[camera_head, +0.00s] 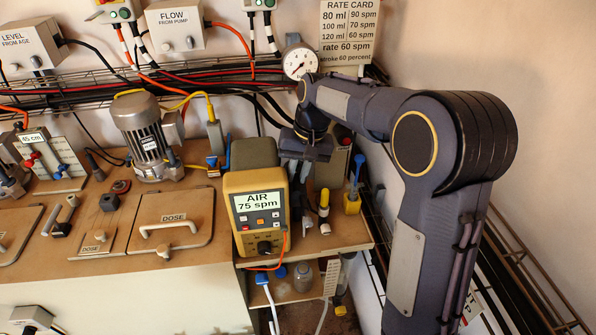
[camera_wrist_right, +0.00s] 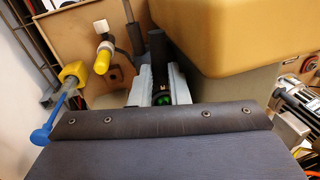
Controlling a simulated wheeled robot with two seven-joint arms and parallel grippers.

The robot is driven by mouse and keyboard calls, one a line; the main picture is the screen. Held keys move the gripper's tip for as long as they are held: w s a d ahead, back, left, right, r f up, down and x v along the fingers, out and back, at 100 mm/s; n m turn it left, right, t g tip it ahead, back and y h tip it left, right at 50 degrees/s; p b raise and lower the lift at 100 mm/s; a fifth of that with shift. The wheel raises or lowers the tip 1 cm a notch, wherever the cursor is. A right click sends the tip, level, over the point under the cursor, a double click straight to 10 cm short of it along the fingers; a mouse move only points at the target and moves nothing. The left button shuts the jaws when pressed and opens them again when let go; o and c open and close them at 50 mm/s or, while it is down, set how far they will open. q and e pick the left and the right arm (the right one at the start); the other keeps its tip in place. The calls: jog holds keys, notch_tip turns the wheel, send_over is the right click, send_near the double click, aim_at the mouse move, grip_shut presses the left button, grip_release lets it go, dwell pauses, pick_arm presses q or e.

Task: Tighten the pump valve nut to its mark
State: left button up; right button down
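My right gripper (camera_head: 294,172) points down just right of the yellow AIR pump unit (camera_head: 257,205), whose panel reads 75 spm. In the right wrist view, its two pale grey fingers (camera_wrist_right: 161,90) stand apart, with a dark upright cylinder (camera_wrist_right: 157,50) and a small green part (camera_wrist_right: 163,99) showing between them. I cannot tell whether the fingers touch either one. I cannot pick out the valve nut or its mark for sure; the gripper hides that spot in the head view. My left gripper is not in view.
A yellow-capped fitting (camera_head: 323,205) and a yellow-and-blue valve (camera_head: 353,188) stand close right of the gripper. A round gauge (camera_head: 300,62) and the rate card (camera_head: 348,30) are behind. A wire rack runs along the right.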

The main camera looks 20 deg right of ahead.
jog(key=shift+d+n+p, duration=0.15)
jog(key=shift+n+p, duration=0.15)
jog(key=shift+p, duration=0.1)
jog(key=c, duration=1.7)
grip_release()
jog(key=v, duration=0.7)
jog(key=shift+d+r, duration=0.1)
jog(key=shift+r, duration=0.25)
